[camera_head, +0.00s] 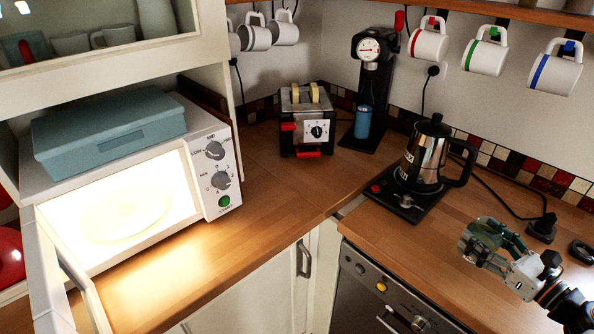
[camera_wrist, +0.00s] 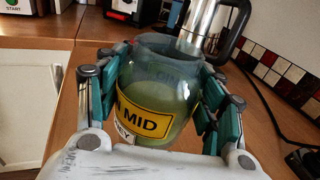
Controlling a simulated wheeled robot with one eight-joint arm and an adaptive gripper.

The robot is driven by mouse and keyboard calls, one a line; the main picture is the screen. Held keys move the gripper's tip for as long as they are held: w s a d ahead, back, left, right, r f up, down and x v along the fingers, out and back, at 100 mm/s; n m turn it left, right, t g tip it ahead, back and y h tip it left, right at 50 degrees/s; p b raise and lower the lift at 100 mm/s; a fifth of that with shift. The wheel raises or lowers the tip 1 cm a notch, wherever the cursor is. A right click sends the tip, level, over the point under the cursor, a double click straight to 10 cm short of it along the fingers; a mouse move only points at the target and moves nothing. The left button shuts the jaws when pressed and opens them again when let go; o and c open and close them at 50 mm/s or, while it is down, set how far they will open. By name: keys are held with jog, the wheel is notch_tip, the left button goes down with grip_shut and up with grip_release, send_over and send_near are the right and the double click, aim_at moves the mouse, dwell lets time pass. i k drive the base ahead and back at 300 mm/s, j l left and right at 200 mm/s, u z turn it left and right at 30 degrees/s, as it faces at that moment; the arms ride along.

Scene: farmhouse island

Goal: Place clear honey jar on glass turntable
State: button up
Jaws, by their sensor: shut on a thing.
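A clear glass honey jar with a greenish tint and a yellow label reading "MID" stands out in the wrist view (camera_wrist: 155,75). My gripper (camera_wrist: 160,100) is shut on its sides, with teal finger pads on both flanks. In the head view my gripper (camera_head: 478,243) is at the lower right, over the wooden counter, and the jar there is small and partly hidden by the fingers. The glass turntable (camera_head: 125,212) is a pale disc inside the lit microwave (camera_head: 218,182) at the left. The microwave door (camera_head: 72,268) is open. My gripper and the jar are far from the turntable.
A blue-grey container (camera_head: 110,130) lies on the microwave. A toaster (camera_head: 307,125), a black coffee press (camera_head: 370,85) and a steel kettle (camera_head: 422,155) on a black hotplate (camera_head: 402,203) stand along the back. Mugs (camera_head: 484,52) hang above. The counter before the microwave is clear.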

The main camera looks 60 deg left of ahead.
aim_at(125, 205)
jog(key=i+u, duration=0.15)
jog(key=u, duration=1.65)
jog(key=j+u, duration=0.2)
jog(key=j, duration=0.55)
jog(key=i+j+u, duration=0.15)
jog(key=j, duration=0.55)
jog(key=k+j, duration=0.05)
